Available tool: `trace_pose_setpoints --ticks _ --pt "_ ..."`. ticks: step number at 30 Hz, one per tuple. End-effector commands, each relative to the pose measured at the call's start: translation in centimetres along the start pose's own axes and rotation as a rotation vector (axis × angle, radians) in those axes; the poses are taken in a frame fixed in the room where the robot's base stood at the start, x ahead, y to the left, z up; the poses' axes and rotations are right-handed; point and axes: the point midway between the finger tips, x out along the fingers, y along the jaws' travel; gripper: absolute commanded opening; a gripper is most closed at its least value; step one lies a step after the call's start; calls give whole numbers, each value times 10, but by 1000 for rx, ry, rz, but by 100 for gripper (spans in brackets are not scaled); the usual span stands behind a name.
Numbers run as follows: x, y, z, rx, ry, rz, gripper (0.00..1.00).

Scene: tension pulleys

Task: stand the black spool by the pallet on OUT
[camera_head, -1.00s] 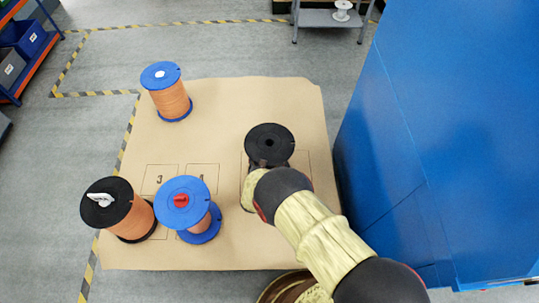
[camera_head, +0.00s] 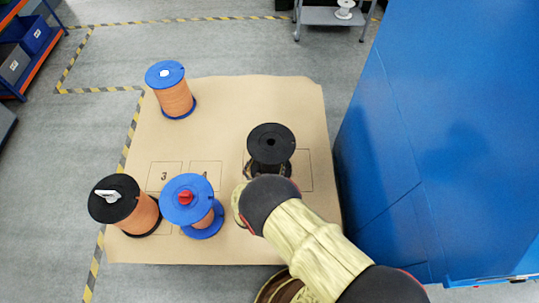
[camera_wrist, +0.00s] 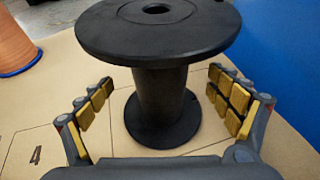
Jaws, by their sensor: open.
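The black spool (camera_head: 271,143) stands upright on the brown sheet, within or across an outlined box (camera_head: 304,170) at its right side. It has wide round flanges and a bare black core. In the wrist view the spool (camera_wrist: 160,95) stands between the two fingers of my gripper (camera_wrist: 162,88). The yellow-padded fingers are spread, with a gap to the core on both sides. In the head view my wrist hides most of the gripper and the front of the box. I cannot read an OUT label; dark marking in the wrist view (camera_wrist: 36,154) is illegible.
A blue-flanged orange spool (camera_head: 172,92) stands at the back left. A black-flanged orange spool (camera_head: 130,207) and another blue-flanged spool (camera_head: 193,203) stand front left, by boxes 3 and 4. A tall blue cabinet (camera_head: 430,130) borders the right. The sheet's middle back is clear.

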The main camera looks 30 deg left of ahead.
Motion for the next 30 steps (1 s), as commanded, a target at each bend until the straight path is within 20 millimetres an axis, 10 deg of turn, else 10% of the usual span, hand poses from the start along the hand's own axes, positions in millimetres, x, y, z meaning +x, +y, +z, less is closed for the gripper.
trace_pose_setpoints --ticks 9,30 --pt "-37 0 0 -1 0 0 91" --pt "-39 -4 -4 21 10 -14 91"
